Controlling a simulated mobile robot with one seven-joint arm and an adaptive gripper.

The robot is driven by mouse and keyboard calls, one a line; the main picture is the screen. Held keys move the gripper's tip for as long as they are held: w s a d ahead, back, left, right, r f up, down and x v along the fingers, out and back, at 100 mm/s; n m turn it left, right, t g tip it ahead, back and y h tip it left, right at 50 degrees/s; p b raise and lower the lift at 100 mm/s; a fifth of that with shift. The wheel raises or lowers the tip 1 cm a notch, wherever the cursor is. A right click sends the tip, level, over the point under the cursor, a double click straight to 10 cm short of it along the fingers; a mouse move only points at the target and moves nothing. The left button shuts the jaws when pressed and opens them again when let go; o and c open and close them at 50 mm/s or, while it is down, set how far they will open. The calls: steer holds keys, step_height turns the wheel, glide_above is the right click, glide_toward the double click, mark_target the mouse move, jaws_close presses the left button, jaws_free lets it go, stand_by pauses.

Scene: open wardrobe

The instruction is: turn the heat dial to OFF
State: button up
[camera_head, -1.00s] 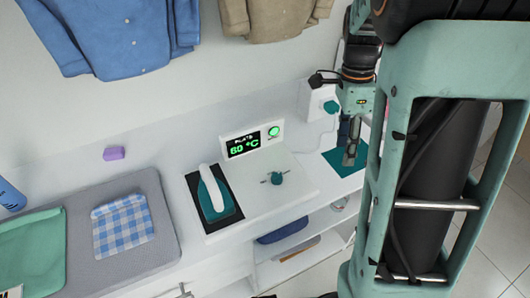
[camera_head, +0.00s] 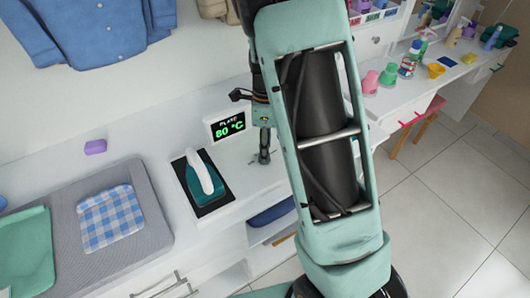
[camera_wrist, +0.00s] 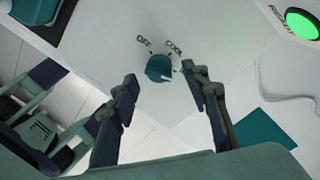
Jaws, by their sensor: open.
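The teal heat dial (camera_wrist: 159,68) sits on the white panel in the wrist view, with the words OFF and COOL printed beyond it. A pale mark on its lower right side does not lie at OFF. My gripper (camera_wrist: 160,76) is open, with one finger to each side of the dial in the picture; I cannot tell how far above it the tips are. In the head view my gripper (camera_head: 264,156) points down at the panel, and the dial is hidden behind it and my arm. The plate display (camera_head: 231,125) glows green, apparently 80 °C.
The iron (camera_head: 205,178) stands on its dark plate left of the panel. A round green READY light (camera_wrist: 302,22) shows at upper right in the wrist view. A teal square (camera_wrist: 268,137) lies at lower right. Folded checked cloth (camera_head: 108,216) lies on the grey board.

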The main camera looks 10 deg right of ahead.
steer(key=shift+f, duration=1.1)
steer(key=c, duration=1.2)
steer(key=shift+o, duration=0.2)
